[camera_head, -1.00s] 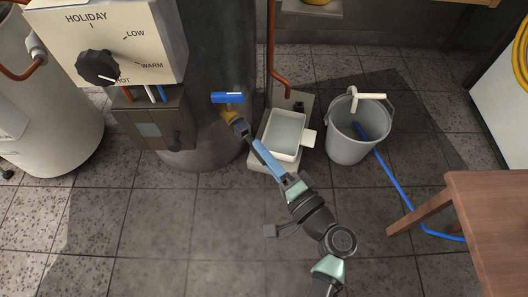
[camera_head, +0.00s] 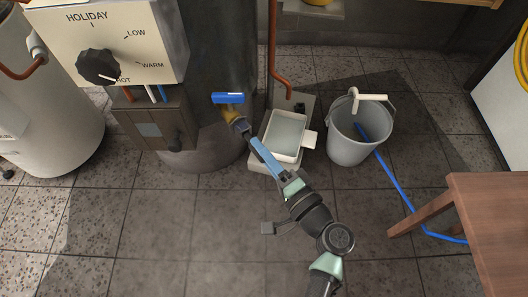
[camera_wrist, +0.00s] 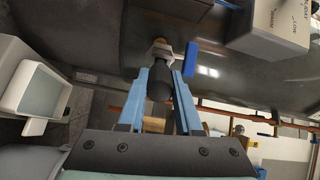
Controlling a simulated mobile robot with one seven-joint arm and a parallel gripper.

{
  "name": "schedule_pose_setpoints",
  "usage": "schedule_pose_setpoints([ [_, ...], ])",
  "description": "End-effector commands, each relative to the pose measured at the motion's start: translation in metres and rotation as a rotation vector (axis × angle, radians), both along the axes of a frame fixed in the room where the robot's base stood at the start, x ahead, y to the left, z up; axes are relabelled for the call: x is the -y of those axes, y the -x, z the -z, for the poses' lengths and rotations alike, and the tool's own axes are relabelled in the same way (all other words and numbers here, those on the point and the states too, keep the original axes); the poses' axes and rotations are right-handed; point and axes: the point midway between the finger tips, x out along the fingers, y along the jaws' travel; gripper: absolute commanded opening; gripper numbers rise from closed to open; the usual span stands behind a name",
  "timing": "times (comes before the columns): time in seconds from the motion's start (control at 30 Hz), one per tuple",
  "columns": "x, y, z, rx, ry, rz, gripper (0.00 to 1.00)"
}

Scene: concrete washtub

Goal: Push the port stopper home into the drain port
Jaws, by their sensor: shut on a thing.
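The port stopper (camera_wrist: 159,86) is a dark, rounded plug. It shows between the blue fingers of my gripper (camera_wrist: 161,72) in the wrist view, and my gripper is shut on it. In the head view the stopper (camera_head: 241,126) points up and left at the drain port (camera_head: 229,114), a brass-coloured fitting low on the dark tank. The port also shows in the wrist view (camera_wrist: 161,48), straight ahead of the stopper. The stopper's front end is at the port's mouth; how deep it sits is hidden.
A blue lever handle (camera_head: 228,98) sits just above the port. A white basin of water (camera_head: 285,134) stands close right of my gripper (camera_head: 255,144). A grey bucket (camera_head: 352,145) with a blue hose is farther right. A control box (camera_head: 150,125) is at left. The floor in front is clear.

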Motion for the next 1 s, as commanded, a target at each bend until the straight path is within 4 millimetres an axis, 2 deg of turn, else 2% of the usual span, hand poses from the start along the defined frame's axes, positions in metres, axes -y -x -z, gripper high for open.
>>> schedule_pose_setpoints([
  [1.0,-0.015,-0.021,0.000,0.000,0.000,-0.001,0.00],
])
